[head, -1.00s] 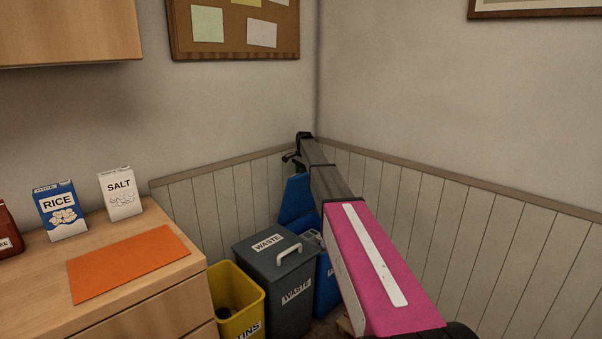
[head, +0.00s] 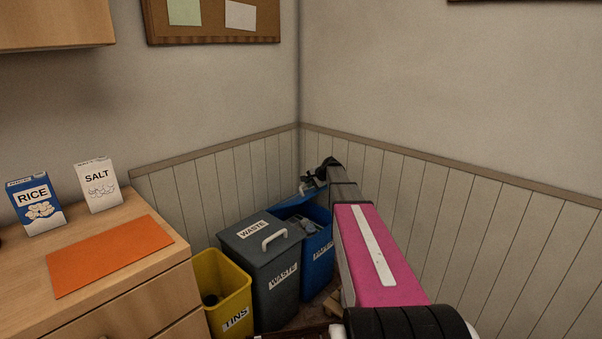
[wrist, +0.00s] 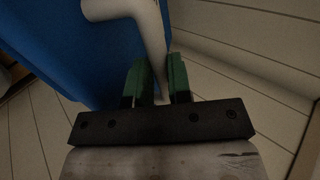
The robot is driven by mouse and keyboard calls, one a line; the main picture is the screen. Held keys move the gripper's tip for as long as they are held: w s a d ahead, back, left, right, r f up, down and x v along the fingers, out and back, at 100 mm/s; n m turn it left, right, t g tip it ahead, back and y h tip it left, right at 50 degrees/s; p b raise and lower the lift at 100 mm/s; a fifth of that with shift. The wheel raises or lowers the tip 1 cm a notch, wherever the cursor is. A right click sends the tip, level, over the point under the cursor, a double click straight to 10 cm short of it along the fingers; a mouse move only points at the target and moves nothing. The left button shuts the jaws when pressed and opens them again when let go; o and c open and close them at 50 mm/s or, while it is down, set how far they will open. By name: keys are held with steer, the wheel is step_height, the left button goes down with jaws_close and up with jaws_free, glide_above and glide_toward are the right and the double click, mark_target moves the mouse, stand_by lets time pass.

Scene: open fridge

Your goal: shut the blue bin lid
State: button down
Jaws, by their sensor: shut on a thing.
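The blue bin (head: 319,255), its front label partly hidden by my arm, stands in the corner. Its blue lid (head: 298,203) is part-way down and tilted, with a gap above the rim. Grey contents show inside. My gripper (head: 308,185) is at the lid's raised edge, small and dark in the head view. In the wrist view, the green fingers (wrist: 158,82) close around a pale curved handle (wrist: 150,35) on the blue lid surface (wrist: 65,45). The lid's far side and hinge are hard to see.
The grey waste bin (head: 275,285) with its lid shut stands close left of the blue bin. An open yellow tins bin (head: 228,295) is beside it, then a wooden counter (head: 170,275). Panelled walls (head: 450,240) close in behind and right.

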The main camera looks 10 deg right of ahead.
steer(key=s+d+f+t+y, duration=0.1)
steer(key=s+d+f, duration=0.1)
steer(key=f, duration=0.5)
steer(key=s+d+f+t+y, duration=0.1)
steer(key=s+d+f+t, duration=0.1)
steer(key=s+f, duration=0.2)
step_height(320, 180, down, 4)
steer(key=shift+d+r, duration=0.15)
steer(key=shift+d, duration=0.1)
steer(key=c, duration=1.1)
jaws_free()
steer(key=shift+s, duration=0.1)
steer(key=shift+o, duration=0.2)
steer(key=v, duration=1)
steer(key=shift+s+d, duration=0.3)
steer(key=shift+s, duration=0.05)
